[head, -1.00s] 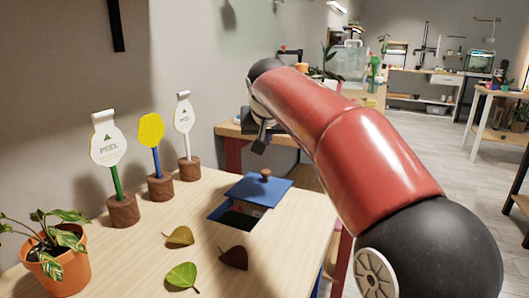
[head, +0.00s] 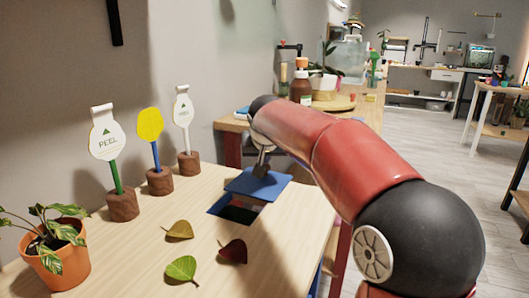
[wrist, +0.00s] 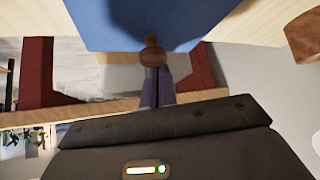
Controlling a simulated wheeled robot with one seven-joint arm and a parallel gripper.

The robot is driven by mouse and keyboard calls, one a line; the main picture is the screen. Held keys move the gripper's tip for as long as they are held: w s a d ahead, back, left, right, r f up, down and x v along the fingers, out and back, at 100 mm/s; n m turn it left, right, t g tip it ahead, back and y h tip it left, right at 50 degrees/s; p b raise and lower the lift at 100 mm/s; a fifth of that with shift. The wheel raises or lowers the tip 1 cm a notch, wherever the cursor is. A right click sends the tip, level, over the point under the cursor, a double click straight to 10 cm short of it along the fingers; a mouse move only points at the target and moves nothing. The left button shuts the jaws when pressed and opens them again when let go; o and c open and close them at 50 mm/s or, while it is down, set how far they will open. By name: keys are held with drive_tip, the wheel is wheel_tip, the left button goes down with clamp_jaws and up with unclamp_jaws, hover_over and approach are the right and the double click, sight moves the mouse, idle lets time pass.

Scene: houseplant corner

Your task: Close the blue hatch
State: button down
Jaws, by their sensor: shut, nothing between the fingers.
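The blue hatch (head: 270,188) is a flat square panel on the light wooden table. It leaves the near part of the blue-edged opening (head: 236,212) uncovered. In the wrist view the hatch (wrist: 120,28) fills the top middle, with its round wooden knob (wrist: 152,50) in front of the fingertips. My gripper (head: 261,170) is shut and empty at the hatch, by the knob, which it hides in the head view. The shut fingers (wrist: 155,80) line up with the knob in the wrist view; whether they touch it I cannot tell.
Three plant markers in wooden bases, one a yellow flower (head: 150,123), stand along the wall. A potted plant (head: 58,250) is at front left. Loose leaves, including a dark red one (head: 233,251), lie near the opening. Another table with a brown bottle (head: 301,88) stands behind.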

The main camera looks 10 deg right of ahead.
drive_tip(key=shift+s, duration=0.1)
drive_tip(key=s+a+b, duration=0.4)
drive_tip(key=s+a, duration=0.2)
drive_tip(key=s, duration=0.3)
drive_tip(key=shift+a+f, duration=0.15)
drive_tip(key=shift+a, duration=0.2)
